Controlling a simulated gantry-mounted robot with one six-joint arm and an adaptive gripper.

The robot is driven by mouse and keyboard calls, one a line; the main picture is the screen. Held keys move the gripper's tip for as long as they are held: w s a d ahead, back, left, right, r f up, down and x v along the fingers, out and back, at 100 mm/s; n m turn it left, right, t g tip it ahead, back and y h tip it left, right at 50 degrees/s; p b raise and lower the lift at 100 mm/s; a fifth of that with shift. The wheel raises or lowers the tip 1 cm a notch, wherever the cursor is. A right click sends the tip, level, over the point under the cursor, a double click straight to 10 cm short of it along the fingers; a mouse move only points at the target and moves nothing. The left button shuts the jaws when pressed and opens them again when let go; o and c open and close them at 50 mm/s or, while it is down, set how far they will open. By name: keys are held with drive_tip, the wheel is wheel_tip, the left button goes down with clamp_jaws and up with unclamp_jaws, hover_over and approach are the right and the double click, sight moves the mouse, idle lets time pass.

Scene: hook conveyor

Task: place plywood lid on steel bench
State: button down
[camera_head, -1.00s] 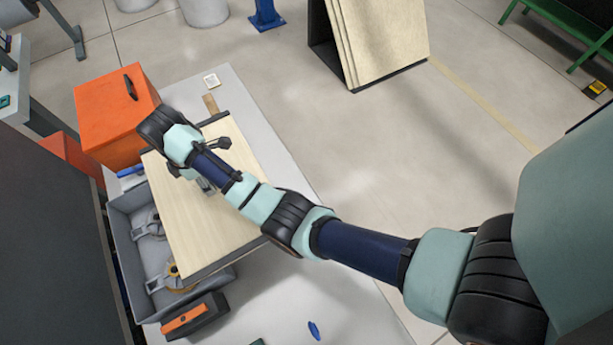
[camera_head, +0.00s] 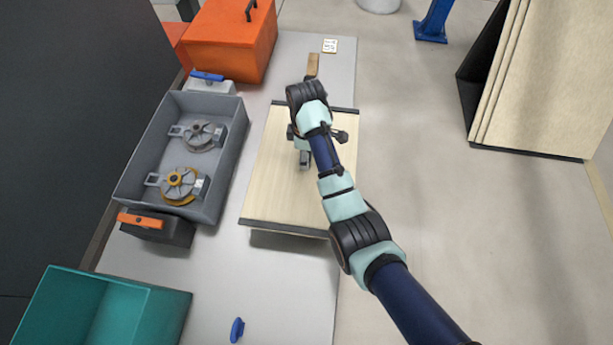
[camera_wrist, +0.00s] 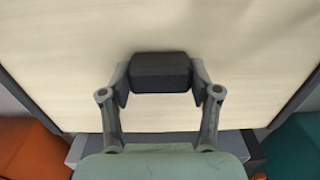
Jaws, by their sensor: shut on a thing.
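The plywood lid (camera_head: 275,185) is a pale rectangular panel with dark strips along its two short ends. My gripper (camera_head: 305,160) is over the middle of the lid. In the wrist view, the fingers of my gripper (camera_wrist: 162,90) are shut on the lid's black block handle (camera_wrist: 160,70). The steel bench (camera_head: 265,285) is the long light grey top under the lid. A shadow shows below the lid's near edge, so the lid seems to be a little above the bench. My arm hides part of the lid's right side.
Left of the lid is a grey bin (camera_head: 236,150) with two reels inside. An orange box (camera_head: 230,40) stands at the far end and a teal bin (camera_head: 150,305) at the near left. A small wooden piece (camera_head: 312,65) lies beyond the lid. The near bench is mostly clear.

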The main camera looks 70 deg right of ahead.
wheel_tip(320, 180, down, 10)
drive_tip(key=shift+r+b, duration=0.2)
drive_tip(key=shift+b, duration=0.75)
drive_tip(key=shift+d, duration=0.1)
drive_tip(key=shift+f, duration=0.2)
drive_tip(key=shift+c, duration=1.2)
unclamp_jaws()
wheel_tip(320, 180, up, 12)
drive_tip(key=p, duration=0.3)
drive_tip(key=shift+r, duration=0.2)
